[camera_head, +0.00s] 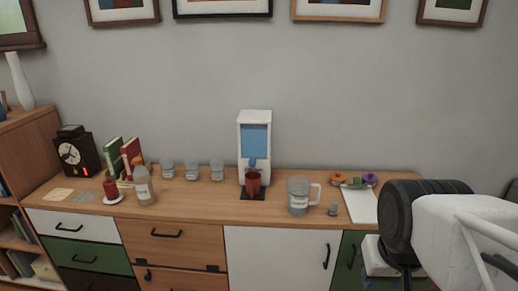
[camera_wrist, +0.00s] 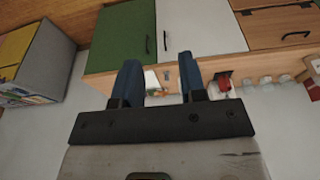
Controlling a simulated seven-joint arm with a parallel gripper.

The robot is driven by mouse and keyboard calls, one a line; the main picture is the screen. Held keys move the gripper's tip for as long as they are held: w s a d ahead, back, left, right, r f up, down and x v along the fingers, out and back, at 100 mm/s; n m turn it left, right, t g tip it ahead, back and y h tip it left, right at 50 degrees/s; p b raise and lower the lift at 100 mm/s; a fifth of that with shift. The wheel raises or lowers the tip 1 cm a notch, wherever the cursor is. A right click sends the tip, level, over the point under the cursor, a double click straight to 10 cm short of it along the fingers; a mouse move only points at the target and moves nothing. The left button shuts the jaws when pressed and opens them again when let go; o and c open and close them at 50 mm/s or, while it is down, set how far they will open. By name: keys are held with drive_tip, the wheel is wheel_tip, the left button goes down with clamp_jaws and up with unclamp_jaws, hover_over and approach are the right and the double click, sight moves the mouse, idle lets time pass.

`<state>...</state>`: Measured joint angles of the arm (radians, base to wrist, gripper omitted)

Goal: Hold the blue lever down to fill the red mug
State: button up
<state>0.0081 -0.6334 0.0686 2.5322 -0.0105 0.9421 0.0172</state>
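A white water dispenser (camera_head: 243,150) with a blue tank window stands against the wall at the middle of the cabinet top. Its blue lever (camera_head: 252,163) is on the front, below the window. The red mug (camera_head: 253,184) stands upright on the dark base under the lever. Its fill level cannot be seen. In the wrist view the red mug (camera_wrist: 223,83) shows small, beyond and to the right of my fingers. My gripper (camera_wrist: 158,62) is open and empty, with two blue fingers well apart. It is away from the dispenser and touches nothing visible; its fingers do not show in the head view.
A clear mug (camera_head: 299,196) stands just right of the dispenser. Several glasses (camera_head: 191,171) are to its left. A bottle (camera_head: 144,186), a red candle (camera_head: 110,189), books and a clock (camera_head: 73,152) are farther left. Paper (camera_head: 361,204) and small coloured items lie at the right.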

drive_tip(key=shift+w+r, duration=0.15)
drive_tip(key=shift+w, duration=0.05)
drive_tip(key=c, duration=0.7)
drive_tip(key=shift+w+a+r, duration=0.1)
drive_tip(key=shift+w+r, duration=0.25)
drive_tip(key=shift+w, duration=0.2)
clamp_jaws()
drive_tip(key=w+a+r+n, duration=0.3)
drive_tip(key=w, duration=0.8)
drive_tip(key=w+a+r+n+g, duration=0.1)
drive_tip(key=w+a+r+n, duration=0.2)
drive_tip(key=w, duration=0.7)
drive_tip(key=w+a+r+n, duration=0.3)
drive_tip(key=w+r, duration=0.1)
drive_tip(key=w, duration=0.7)
drive_tip(key=w+a+f+n, duration=0.3)
drive_tip(key=w+a, duration=0.3)
drive_tip(key=w, duration=0.4)
drive_tip(key=w+a+f+n+g, duration=0.1)
drive_tip(key=w+a+f+n, duration=0.2)
drive_tip(key=w+a, duration=0.3)
drive_tip(key=w+a+f+n, duration=0.3)
drive_tip(key=w+a, duration=0.4)
drive_tip(key=w, duration=0.8)
drive_tip(key=shift+w+f+g, duration=0.2)
drive_tip(key=shift+f+g, duration=0.1)
drive_tip(key=shift+f, duration=0.3)
drive_tip(key=shift+a, duration=0.1)
